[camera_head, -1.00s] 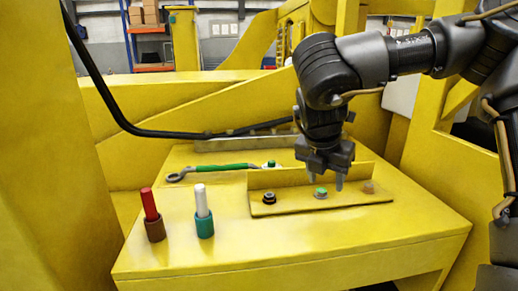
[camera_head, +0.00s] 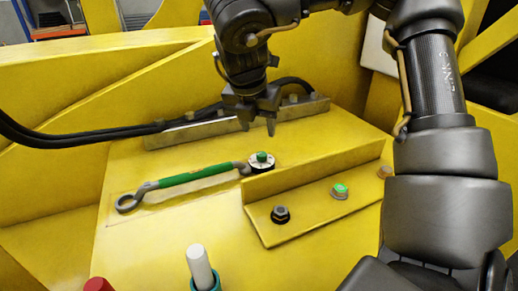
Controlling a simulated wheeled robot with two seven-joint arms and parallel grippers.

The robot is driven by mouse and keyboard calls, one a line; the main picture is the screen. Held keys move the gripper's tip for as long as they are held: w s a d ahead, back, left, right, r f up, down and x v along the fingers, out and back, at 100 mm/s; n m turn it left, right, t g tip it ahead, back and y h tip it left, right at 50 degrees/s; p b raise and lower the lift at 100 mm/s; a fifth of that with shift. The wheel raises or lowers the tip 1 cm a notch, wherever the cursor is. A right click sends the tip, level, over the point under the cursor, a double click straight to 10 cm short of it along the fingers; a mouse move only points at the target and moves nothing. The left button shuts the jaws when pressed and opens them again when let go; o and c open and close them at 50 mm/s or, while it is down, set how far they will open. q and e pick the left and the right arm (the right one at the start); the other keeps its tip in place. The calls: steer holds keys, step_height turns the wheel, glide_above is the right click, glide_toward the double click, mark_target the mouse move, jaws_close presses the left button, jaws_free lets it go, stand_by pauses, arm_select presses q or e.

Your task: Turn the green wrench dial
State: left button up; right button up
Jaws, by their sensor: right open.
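The wrench (camera_head: 193,177) with a green handle lies on the yellow table, its open ring end at the left. Its right end sits at a round black-and-white dial with a green top (camera_head: 262,160). My right gripper (camera_head: 258,126) points down above and just behind the dial, open and empty, with its fingers apart from the wrench. My left gripper is not in view.
A yellow angle bracket (camera_head: 300,222) in front of the dial bears a black bolt (camera_head: 281,214), a green-topped bolt (camera_head: 340,190) and a brownish bolt (camera_head: 384,172). A white peg (camera_head: 200,268) and a red peg (camera_head: 98,285) stand at the front. Black cables (camera_head: 100,139) run behind.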

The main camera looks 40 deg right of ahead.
mark_target(262, 154)
steer(key=f+b, duration=0.1)
steer(key=w+f+b, duration=0.1)
steer(key=f+b, duration=0.1)
steer(key=shift+w+d+f+b, duration=0.35)
steer(key=shift+f, duration=0.05)
steer(key=shift+d+x, duration=0.2)
steer(key=shift+x, duration=0.95)
steer(key=p+x, duration=0.1)
steer(key=x, duration=0.2)
steer(key=shift+s+d+f, duration=0.15)
steer(key=shift+w+d+f+p, duration=0.2)
steer(key=shift+f+p, duration=0.1)
steer(key=shift+f, duration=0.3)
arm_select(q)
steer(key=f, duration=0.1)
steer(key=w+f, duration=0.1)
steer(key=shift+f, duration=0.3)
arm_select(e)
steer(key=shift+s, duration=0.1)
